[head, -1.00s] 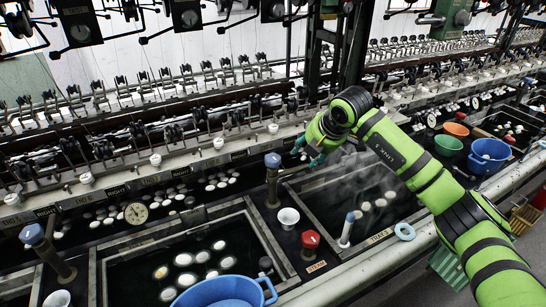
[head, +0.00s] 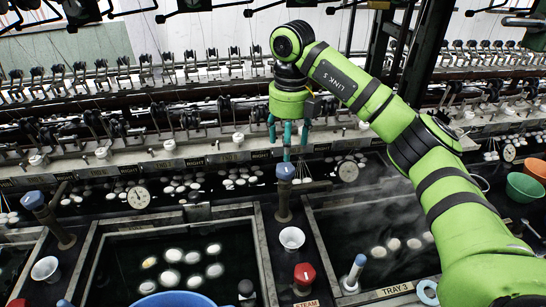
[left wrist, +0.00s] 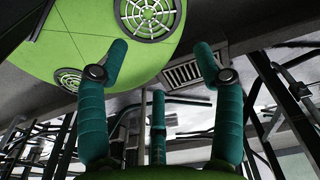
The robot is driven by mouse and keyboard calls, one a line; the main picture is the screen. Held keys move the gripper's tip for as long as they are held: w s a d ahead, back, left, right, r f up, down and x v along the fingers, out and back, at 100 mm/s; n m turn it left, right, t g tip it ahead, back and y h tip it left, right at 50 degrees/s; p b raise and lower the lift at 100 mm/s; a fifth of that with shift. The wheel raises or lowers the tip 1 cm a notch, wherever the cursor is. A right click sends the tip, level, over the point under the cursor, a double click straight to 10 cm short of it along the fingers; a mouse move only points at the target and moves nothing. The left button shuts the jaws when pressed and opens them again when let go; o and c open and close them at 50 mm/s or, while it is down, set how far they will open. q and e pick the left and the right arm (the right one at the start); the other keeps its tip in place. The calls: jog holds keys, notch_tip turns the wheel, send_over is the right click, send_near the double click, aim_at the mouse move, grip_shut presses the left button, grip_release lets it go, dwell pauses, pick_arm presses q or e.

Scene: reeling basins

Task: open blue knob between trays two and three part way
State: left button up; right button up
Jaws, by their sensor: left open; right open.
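The blue knob (head: 285,171) sits upright on a dark post between the middle tray (head: 262,262) and the tray labelled TRAY 3 (head: 395,290). My right gripper (head: 287,148) hangs over it with its teal fingers pointing down, spread and empty. In the head view the middle fingertip appears just above the knob's top; I cannot tell if they touch. My left gripper (left wrist: 161,70) shows only in the left wrist view, its three teal fingers apart with nothing between them.
A red STEAM knob (head: 304,274) and a white cup (head: 292,238) stand in front of the post. Another blue knob (head: 33,201) is at the left. A blue basin (head: 172,299) is at the bottom edge. The reeling machine runs behind.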

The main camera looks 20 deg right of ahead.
aim_at(285, 167)
jog(key=f, duration=0.2)
jog(key=shift+a+f, duration=0.35)
notch_tip(285, 167, down, 3)
jog(key=shift+d+f+p, duration=0.1)
jog(key=shift+f+p, duration=0.1)
jog(key=shift+p, duration=0.45)
jog(key=shift+f, duration=0.45)
jog(key=c, duration=0.9)
jog(key=shift+c, duration=1.2)
pick_arm(q)
jog(key=a, duration=0.1)
jog(key=a+r, duration=0.1)
jog(key=a, duration=0.1)
jog(key=shift+w+r, duration=0.15)
jog(key=shift+w, duration=0.05)
